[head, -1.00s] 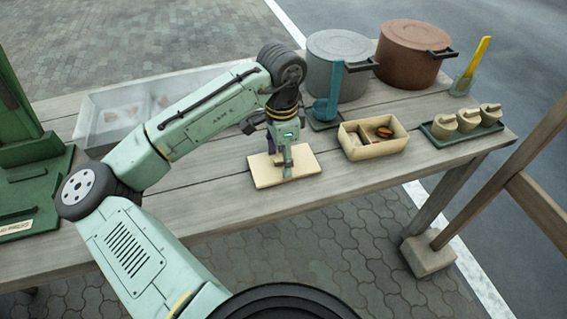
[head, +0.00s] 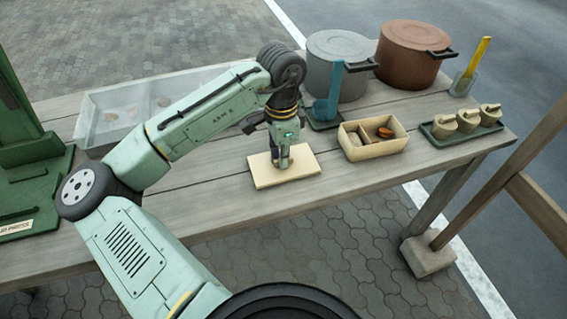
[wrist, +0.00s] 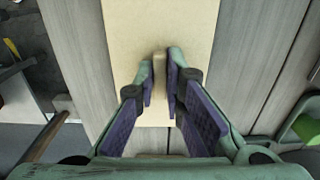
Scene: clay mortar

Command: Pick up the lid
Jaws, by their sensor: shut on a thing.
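The lid (head: 302,170) is a flat cream rectangular board with a small raised grip on top. It lies on the wooden table in the head view, below my gripper. It also fills the upper middle of the wrist view (wrist: 190,25), where the cream grip (wrist: 160,66) stands between my fingertips. My gripper (head: 282,165) points down and is shut on this grip, with one finger on each side. The fingers hide part of the lid's middle in the head view. I see no clear gap between lid and table.
An open cream box (head: 374,150) with several small things stands right of the lid. Behind it are a blue ladle (head: 334,85), a grey pot (head: 338,55) and a brown pot (head: 408,60). A green tray (head: 466,132) with pale pieces is farther right. A translucent bin (head: 95,125) stands left.

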